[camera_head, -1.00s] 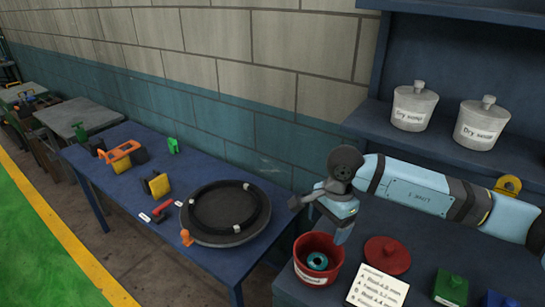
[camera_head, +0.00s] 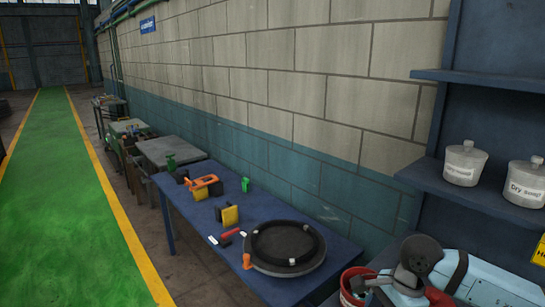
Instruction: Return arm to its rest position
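My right arm (camera_head: 485,280) comes in from the right edge, light blue with dark grey joints. Its round dark wrist joint (camera_head: 421,254) stands at the bottom right, beside a red pot (camera_head: 349,290). The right gripper (camera_head: 362,284) is small and partly cut off at the pot's rim; I cannot tell whether its fingers are open or shut, or touch the pot. My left arm and gripper are not in view. The pot's contents are hidden.
A blue table (camera_head: 190,205) along the wall holds a round black drum plate (camera_head: 285,248), yellow blocks (camera_head: 230,215), an orange tool (camera_head: 203,184) and a red-handled tool (camera_head: 231,234). Lidded pots (camera_head: 463,163) stand on a blue shelf (camera_head: 440,183). The green walkway (camera_head: 70,200) is clear.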

